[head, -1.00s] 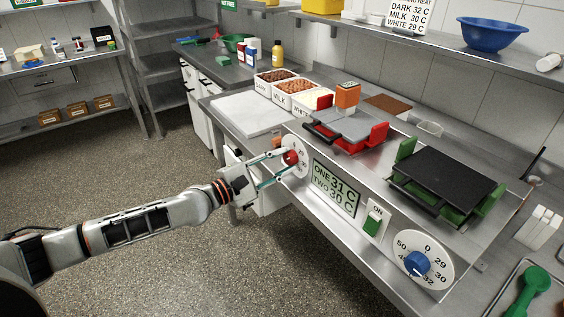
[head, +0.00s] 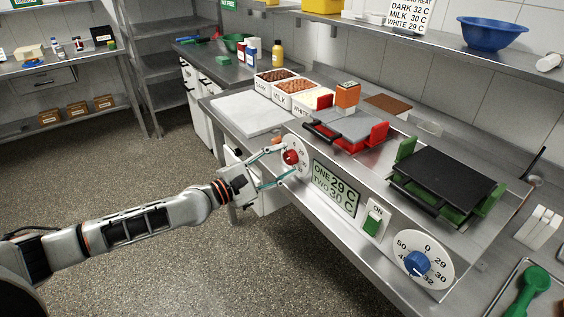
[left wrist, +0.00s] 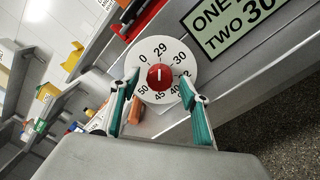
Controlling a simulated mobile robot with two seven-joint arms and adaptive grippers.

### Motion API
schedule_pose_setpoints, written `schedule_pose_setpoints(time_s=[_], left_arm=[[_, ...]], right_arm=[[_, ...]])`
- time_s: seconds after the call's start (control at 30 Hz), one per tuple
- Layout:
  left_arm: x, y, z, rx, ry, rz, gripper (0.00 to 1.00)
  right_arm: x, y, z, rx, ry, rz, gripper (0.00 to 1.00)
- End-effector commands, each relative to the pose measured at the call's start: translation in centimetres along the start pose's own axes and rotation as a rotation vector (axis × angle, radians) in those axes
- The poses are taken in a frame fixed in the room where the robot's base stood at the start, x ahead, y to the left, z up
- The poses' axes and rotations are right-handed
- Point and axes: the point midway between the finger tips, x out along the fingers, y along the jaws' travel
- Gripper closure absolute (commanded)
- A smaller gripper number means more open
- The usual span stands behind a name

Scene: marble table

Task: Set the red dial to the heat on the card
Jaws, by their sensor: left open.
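The red dial (head: 291,157) is a red knob on a white numbered plate at the left end of the sloped steel panel. In the left wrist view, the white mark on the red knob (left wrist: 160,77) points at about 29. My left gripper (head: 283,160) is open, with its fingertips on either side of the knob; the gripper (left wrist: 159,82) shows gaps to the knob. The card (head: 408,16) on the upper shelf reads DARK 32 C, MILK 30 C, WHITE 29 C; its top is cut off. The green display (head: 336,188) reads ONE 29 C, TWO 30 C. My right gripper is out of view.
A blue dial (head: 417,263) and a green ON switch (head: 372,222) sit further right on the panel. Labelled tubs DARK, MILK and WHITE (head: 310,107) stand behind. The floor at left is clear.

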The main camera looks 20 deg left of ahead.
Motion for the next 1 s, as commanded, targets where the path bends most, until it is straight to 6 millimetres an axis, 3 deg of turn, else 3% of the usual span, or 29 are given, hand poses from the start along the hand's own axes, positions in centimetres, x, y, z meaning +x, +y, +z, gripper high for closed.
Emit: schedule_pose_setpoints(time_s=[0.17,0.6,0.8,1.0], left_arm=[[-2.0,-0.1,-0.1,0.002,0.002,-0.003,0.54],[-10.2,-0.1,-0.1,0.001,0.002,-0.003,0.54],[-11.7,-0.1,0.0,0.000,0.001,-0.002,0.54],[-11.9,0.0,0.0,-0.001,0.000,0.000,0.54]], right_arm=[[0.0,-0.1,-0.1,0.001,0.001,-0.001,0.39],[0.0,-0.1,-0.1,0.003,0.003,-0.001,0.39],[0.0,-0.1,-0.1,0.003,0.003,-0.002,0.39],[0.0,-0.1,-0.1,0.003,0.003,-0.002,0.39]])
